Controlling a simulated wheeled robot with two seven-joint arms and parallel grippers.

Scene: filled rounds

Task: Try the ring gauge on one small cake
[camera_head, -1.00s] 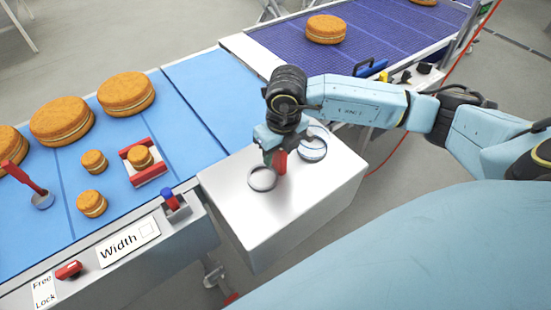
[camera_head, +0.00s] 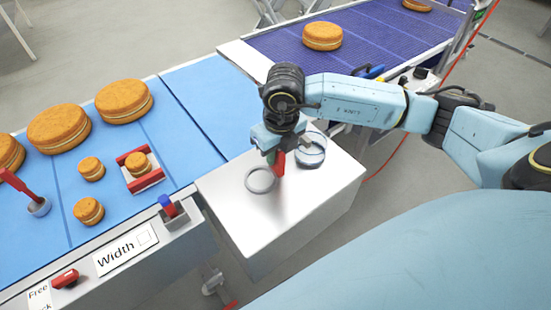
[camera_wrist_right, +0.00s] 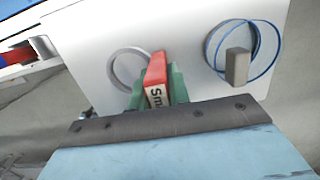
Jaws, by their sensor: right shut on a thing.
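The ring gauge is a thin grey ring (camera_head: 260,180) with a red handle (camera_wrist_right: 156,75) whose white label begins "Sm". My right gripper (camera_head: 277,158) is shut on this handle, at the top of the metal box. I cannot tell if the ring touches the box top. In the right wrist view the handle stands between the green fingers. Two small cakes, one (camera_head: 91,168) behind the other (camera_head: 88,211), lie on the blue belt at the left. A third small cake (camera_head: 138,163) sits between two red bars (camera_head: 147,181). My left gripper is out of view.
A larger blue-edged ring (camera_head: 311,150) with a grey block (camera_wrist_right: 237,66) is on the metal box (camera_head: 307,205), beside my gripper. Large cakes (camera_head: 124,101) lie on the blue belt (camera_head: 190,95). A red-handled tool (camera_head: 20,186) stands at the left. A purple belt (camera_head: 375,40) runs behind.

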